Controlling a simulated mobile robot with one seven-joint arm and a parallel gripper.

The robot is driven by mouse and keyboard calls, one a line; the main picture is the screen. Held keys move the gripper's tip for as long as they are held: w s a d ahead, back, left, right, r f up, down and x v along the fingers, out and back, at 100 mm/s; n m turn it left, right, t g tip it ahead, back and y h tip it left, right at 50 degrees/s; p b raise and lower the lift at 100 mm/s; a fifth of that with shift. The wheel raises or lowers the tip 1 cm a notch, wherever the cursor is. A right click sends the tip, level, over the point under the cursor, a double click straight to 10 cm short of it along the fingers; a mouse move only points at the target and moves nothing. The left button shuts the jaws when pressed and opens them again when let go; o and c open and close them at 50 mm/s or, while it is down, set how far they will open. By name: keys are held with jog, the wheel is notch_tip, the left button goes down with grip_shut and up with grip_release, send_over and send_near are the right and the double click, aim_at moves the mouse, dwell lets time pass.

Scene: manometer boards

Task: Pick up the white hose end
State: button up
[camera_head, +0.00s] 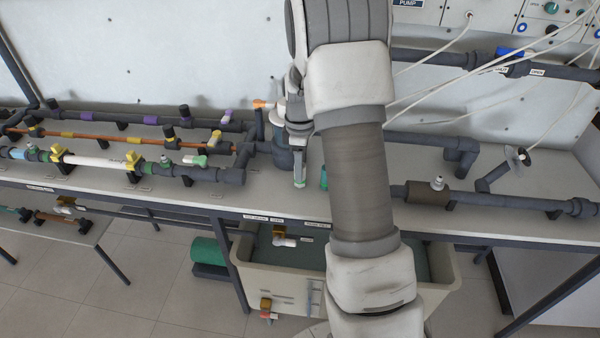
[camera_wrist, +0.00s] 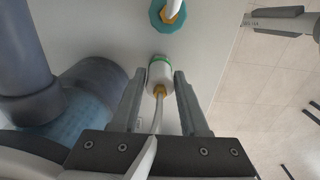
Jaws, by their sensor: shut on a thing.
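The white hose end (camera_wrist: 160,78) shows in the wrist view as a short white cylinder with a green band at its far edge. A brass fitting (camera_wrist: 159,91) and a thin white hose (camera_wrist: 156,115) trail from it back toward my gripper. My gripper (camera_wrist: 159,74) is shut on the white hose end, one finger on each side of it. In the head view my gripper (camera_head: 300,180) is over the bench's front edge, partly hidden by my arm. The hose end cannot be made out clearly there.
A teal collar (camera_wrist: 158,25) with a brass-tipped white hose lies just beyond the hose end. Thick dark pipework (camera_wrist: 25,70) is close on the left. Pipe runs with valves (camera_head: 100,160) cover the bench (camera_head: 130,190). A water tank (camera_head: 260,290) stands below.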

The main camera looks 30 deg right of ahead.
grip_shut()
jog(key=shift+r, duration=0.15)
